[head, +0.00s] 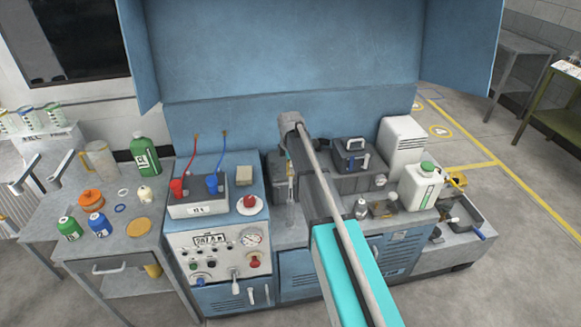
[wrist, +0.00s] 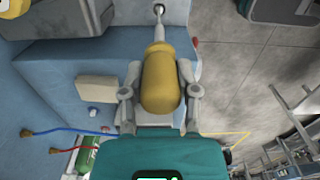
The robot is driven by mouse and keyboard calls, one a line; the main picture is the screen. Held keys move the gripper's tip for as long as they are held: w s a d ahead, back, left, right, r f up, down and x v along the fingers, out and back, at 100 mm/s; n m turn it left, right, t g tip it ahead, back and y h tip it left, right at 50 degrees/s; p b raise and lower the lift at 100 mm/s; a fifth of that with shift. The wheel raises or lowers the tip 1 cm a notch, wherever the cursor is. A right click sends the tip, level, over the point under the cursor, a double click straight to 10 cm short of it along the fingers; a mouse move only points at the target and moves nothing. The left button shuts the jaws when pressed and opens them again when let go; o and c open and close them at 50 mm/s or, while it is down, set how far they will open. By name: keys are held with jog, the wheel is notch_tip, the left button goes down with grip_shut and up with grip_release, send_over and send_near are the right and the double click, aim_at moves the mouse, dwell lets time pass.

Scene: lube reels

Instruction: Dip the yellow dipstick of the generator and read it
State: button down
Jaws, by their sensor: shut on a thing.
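In the wrist view, my gripper (wrist: 160,112) is shut on the yellow dipstick (wrist: 161,82), one finger on each side of its thick rounded grip. The dipstick's thin grey shaft runs away from the grip to a round dark opening (wrist: 159,8) with a pale rim. I cannot tell how deep the shaft sits in it. In the head view, the generator (head: 400,262) is a low blue-grey cabinet with dark engine parts on top. My arm crosses in front of it, and neither the gripper's fingers nor the dipstick can be made out there.
Left of the generator stands a control panel (head: 220,255) with a battery box (head: 198,208), red and blue leads and a sponge (head: 244,175). A side table (head: 112,245) holds bottles and lids. A white jug (head: 420,187) stands at the right. Tall blue panels rise behind.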

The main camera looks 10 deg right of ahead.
jog(key=shift+f+b, duration=0.7)
jog(key=shift+f, duration=0.15)
jog(key=shift+f+b, duration=1.95)
jog(key=shift+f, duration=0.05)
jog(key=shift+f+b, duration=2.55)
jog(key=shift+b, duration=0.05)
jog(key=shift+f+b, duration=1.85)
notch_tip(320, 180, up, 18)
jog(key=p, duration=1.8)
